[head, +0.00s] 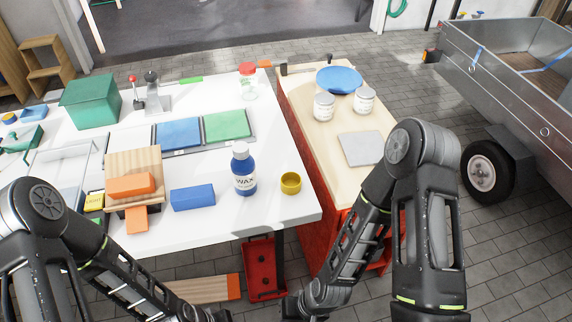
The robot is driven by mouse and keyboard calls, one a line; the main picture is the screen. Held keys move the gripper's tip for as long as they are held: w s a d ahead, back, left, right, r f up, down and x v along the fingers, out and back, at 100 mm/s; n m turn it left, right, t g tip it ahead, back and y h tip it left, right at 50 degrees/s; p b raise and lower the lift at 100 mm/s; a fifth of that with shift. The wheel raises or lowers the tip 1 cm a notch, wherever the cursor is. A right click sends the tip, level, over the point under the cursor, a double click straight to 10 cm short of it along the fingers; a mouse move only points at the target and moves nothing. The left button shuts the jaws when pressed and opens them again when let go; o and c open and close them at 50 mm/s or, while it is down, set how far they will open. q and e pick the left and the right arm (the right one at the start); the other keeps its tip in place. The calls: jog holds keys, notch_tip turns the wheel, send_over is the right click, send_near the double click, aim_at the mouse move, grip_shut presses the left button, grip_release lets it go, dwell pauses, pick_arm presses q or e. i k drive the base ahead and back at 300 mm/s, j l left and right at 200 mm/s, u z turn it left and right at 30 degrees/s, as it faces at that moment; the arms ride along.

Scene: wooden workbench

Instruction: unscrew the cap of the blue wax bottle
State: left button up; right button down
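The blue wax bottle (244,174) stands upright near the front right of the white table, its "WAX" label facing me. Its white cap (240,149) sits on top of the bottle. Nothing of mine touches the bottle.
A yellow cup (291,183) stands just right of the bottle, and a blue block (193,198) lies to its left. Blue (178,133) and green (226,125) pads lie behind. A wooden bench (303,137) with two cans adjoins the table's right side.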

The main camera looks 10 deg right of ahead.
aim_at(243, 170)
jog(key=l, duration=0.75)
jog(key=k+l, duration=0.1)
jog(key=l, duration=1.4)
jog(key=k+u, duration=0.05)
